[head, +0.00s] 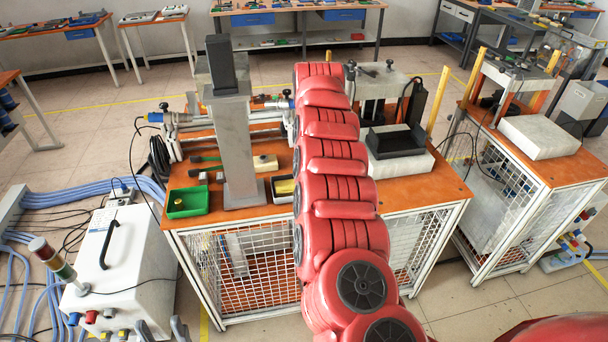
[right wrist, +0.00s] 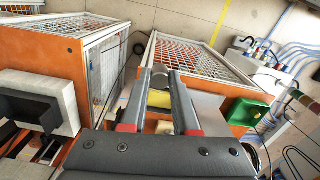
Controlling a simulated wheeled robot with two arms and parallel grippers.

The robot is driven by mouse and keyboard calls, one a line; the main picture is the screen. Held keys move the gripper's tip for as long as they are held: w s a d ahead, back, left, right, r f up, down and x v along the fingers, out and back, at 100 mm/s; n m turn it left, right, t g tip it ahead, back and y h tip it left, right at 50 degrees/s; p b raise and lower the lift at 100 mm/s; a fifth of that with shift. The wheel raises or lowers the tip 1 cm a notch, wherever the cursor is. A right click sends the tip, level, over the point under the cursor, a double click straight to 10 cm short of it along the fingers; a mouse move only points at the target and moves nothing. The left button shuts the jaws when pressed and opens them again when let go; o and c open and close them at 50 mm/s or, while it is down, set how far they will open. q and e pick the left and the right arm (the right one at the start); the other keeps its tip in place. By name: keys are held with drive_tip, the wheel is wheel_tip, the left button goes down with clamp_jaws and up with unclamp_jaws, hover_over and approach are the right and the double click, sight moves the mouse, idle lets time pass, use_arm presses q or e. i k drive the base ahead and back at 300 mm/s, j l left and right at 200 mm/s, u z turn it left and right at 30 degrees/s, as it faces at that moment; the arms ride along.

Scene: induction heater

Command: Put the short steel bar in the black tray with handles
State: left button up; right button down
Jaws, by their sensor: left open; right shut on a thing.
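My right gripper (right wrist: 165,78) shows in the right wrist view, its fingertips closed on a small grey metal piece, the short steel bar (right wrist: 160,71). Only a rounded end of the bar shows. In the head view my red right arm hides this gripper and the bar. The black tray (head: 397,142) sits on a pale block at the right of the orange bench; its handles are hard to make out. In the right wrist view the tray (right wrist: 28,108) is at the left, apart from the gripper. My left gripper (head: 162,330) is open and empty at the bottom left.
A tall grey post (head: 238,145) with a dark top stands on the bench (head: 420,190). A green bin (head: 187,202) and a small dark box with a yellow piece (head: 284,187) are near the front edge. A white cabinet (head: 125,255) stands on the floor at the left.

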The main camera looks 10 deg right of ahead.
sight(405, 146)
drive_tip(key=i+l+z, duration=0.25)
drive_tip(key=l, duration=0.45)
drive_tip(key=i+l+z, duration=0.3)
drive_tip(key=i+l, duration=0.2)
drive_tip(key=i+l+z, duration=0.25)
drive_tip(key=i+l, duration=0.2)
drive_tip(key=l, duration=0.15)
